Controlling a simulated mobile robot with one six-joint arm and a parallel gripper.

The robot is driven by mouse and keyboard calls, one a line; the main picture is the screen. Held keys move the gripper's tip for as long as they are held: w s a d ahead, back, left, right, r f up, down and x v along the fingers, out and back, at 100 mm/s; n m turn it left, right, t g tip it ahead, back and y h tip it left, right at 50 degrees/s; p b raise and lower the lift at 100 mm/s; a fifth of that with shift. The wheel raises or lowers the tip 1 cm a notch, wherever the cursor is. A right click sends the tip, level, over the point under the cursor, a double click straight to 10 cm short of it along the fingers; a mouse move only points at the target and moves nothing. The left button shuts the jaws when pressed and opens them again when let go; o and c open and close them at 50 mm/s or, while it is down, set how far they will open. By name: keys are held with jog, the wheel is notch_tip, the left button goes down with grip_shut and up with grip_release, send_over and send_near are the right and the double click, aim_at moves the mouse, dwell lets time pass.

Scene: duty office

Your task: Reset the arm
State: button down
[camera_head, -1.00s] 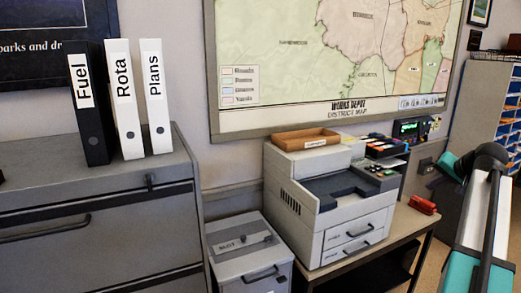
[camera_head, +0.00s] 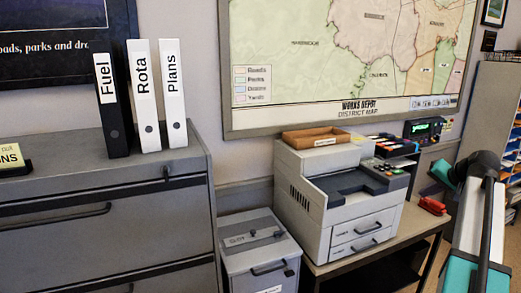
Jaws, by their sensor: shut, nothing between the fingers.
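My arm shows at the right edge of the head view, with teal and white links and a dark joint, in front of the table's right end and the shelf unit. My gripper is out of the picture, so its fingers cannot be seen.
A grey cabinet (camera_head: 60,190) on the left bears binders marked Fuel (camera_head: 115,115), Rota (camera_head: 146,100) and Plans (camera_head: 173,100). A grey bin (camera_head: 262,262) stands beside a table with a printer (camera_head: 325,205), wooden tray (camera_head: 316,138) and red stapler (camera_head: 433,206). A pigeonhole shelf (camera_head: 492,110) is at right.

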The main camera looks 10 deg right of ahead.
jog(key=w+a+f+n+g+y, duration=0.15)
jog(key=w+a+f, duration=0.25)
jog(key=a+f, duration=0.7)
jog(key=w+a+f+n+g+y, duration=0.15)
jog(key=w+a+f, duration=0.25)
jog(key=a+f, duration=0.65)
jog(key=s+a+f+n+g+y, duration=0.1)
jog(key=s+a+f+g, duration=0.15)
jog(key=a+f, duration=0.75)
jog(key=s+a+f+g+y, duration=0.1)
jog(key=s+a+f, duration=0.4)
jog(key=f, duration=0.8)
jog(key=s+a+f+n+g+h+b, duration=0.1)
jog(key=s+a+f+n+g, duration=0.3)
jog(key=s+a+f, duration=1.25)
jog(key=s+d+f+n+g+h, duration=0.1)
jog(key=s+f+g, duration=0.1)
jog(key=s, duration=0.9)
jog(key=s+d+f+n+g+h, duration=0.1)
jog(key=s+f, duration=0.3)
jog(key=s, duration=0.7)
jog(key=shift+s+d+f+n+g+h, duration=0.2)
jog(key=shift+n+g+h, duration=0.1)
jog(key=shift+g+h, duration=0.3)
